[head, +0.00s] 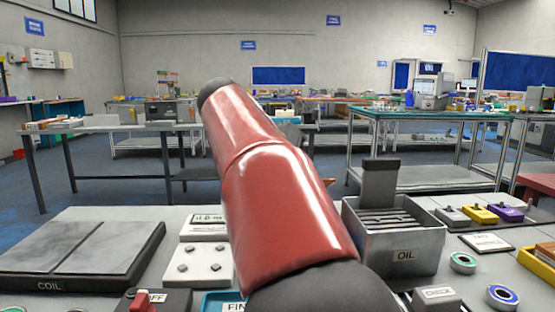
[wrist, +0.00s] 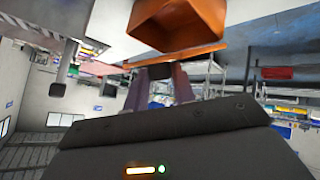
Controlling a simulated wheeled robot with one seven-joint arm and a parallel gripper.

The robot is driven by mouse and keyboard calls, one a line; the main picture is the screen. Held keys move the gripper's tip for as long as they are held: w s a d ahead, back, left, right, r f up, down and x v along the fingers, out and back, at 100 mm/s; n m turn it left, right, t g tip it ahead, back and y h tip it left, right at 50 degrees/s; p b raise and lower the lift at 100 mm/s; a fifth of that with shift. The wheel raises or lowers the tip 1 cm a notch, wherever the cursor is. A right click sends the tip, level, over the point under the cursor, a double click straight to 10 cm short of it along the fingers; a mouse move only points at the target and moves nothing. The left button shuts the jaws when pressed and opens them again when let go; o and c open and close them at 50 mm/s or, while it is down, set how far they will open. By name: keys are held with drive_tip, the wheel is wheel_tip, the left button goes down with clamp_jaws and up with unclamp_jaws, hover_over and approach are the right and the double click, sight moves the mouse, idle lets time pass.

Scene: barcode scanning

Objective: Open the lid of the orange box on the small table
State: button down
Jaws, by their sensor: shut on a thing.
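The orange box (wrist: 185,22) is at the top of the wrist view, with its hollow inside showing. A thin orange strip (wrist: 200,52), which looks like its lid seen edge-on, runs just below it. My gripper (wrist: 160,76) is shut on a small dark block at this strip, which looks like the lid's handle. The fingers hide part of it, and how far the lid is open is hard to tell. In the head view my red arm covers the middle, and the box and gripper cannot be made out there.
In the head view, a near table holds a grey OIL bin (head: 404,240), a COIL plate (head: 75,255) and a white switch panel (head: 198,265). Further tables stand at left (head: 95,129) and right (head: 440,113), with blue floor between.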

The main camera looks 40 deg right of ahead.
drive_tip(key=shift+w+d+r+n+g+y+p, duration=0.3)
drive_tip(key=shift+r+g+y+p, duration=0.1)
drive_tip(key=shift+p, duration=0.15)
drive_tip(key=shift+f, duration=0.1)
drive_tip(key=c, duration=1.1)
unclamp_jaws()
drive_tip(key=shift+c, duration=0.2)
drive_tip(key=v, duration=0.8)
